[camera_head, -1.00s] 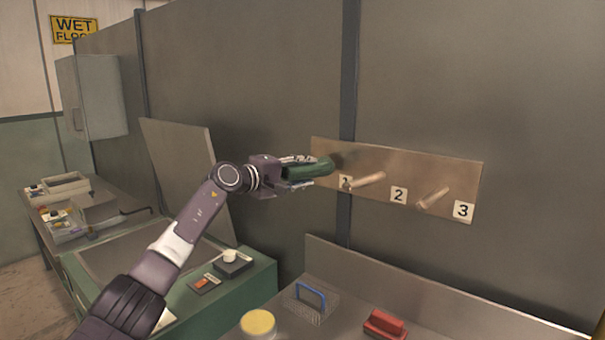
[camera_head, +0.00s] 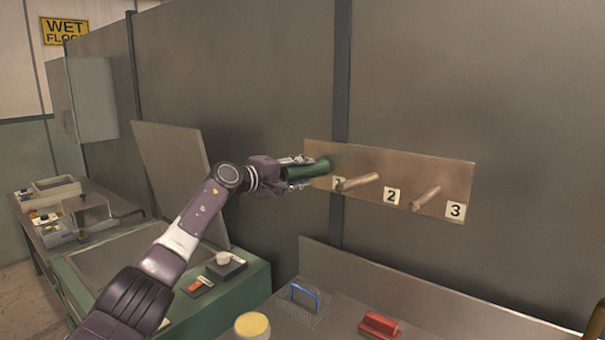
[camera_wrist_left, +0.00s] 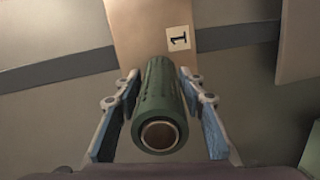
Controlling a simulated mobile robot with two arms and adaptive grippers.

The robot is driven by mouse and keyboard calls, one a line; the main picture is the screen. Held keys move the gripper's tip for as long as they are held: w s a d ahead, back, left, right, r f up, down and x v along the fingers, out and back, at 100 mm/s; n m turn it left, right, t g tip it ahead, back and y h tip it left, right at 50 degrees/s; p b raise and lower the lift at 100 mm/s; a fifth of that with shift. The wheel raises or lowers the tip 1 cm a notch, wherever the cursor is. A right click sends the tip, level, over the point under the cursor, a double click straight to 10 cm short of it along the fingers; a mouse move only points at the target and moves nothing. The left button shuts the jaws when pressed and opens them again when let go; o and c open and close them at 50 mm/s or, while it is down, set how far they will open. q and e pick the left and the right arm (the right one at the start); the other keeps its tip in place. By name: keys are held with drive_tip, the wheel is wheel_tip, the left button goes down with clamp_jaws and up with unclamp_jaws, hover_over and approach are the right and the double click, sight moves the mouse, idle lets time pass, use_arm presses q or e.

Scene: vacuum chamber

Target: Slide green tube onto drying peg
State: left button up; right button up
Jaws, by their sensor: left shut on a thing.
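My left gripper (camera_head: 288,174) is shut on the green tube (camera_head: 308,171) and holds it roughly level at the left end of the peg board (camera_head: 420,170). In the left wrist view the tube (camera_wrist_left: 160,108) lies between the two fingers (camera_wrist_left: 160,125), its far end towards the board beside label 1 (camera_wrist_left: 178,38). A brownish round shows inside its near opening; I cannot tell whether this is a peg. Two wooden pegs are bare, one by label 2 (camera_head: 358,183) and one by label 3 (camera_head: 425,198). The peg at label 1 is not visible. My right gripper is out of view.
Below the board is a grey counter with a blue-handled item (camera_head: 304,297), a red block (camera_head: 380,326) and a yellow-topped jar (camera_head: 252,325). A green unit with a raised lid (camera_head: 175,170) stands left. The space before the bare pegs is clear.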

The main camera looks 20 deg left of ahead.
sight(282, 175)
use_arm(q)
drive_tip(key=shift+w, duration=0.1)
drive_tip(key=shift+w+d, duration=0.1)
drive_tip(key=shift+w, duration=0.05)
drive_tip(key=o, duration=1.2)
drive_tip(key=shift+o, duration=0.2)
drive_tip(key=shift+s+a, duration=0.3)
drive_tip(key=shift+s, duration=0.1)
drive_tip(key=v, duration=1.1)
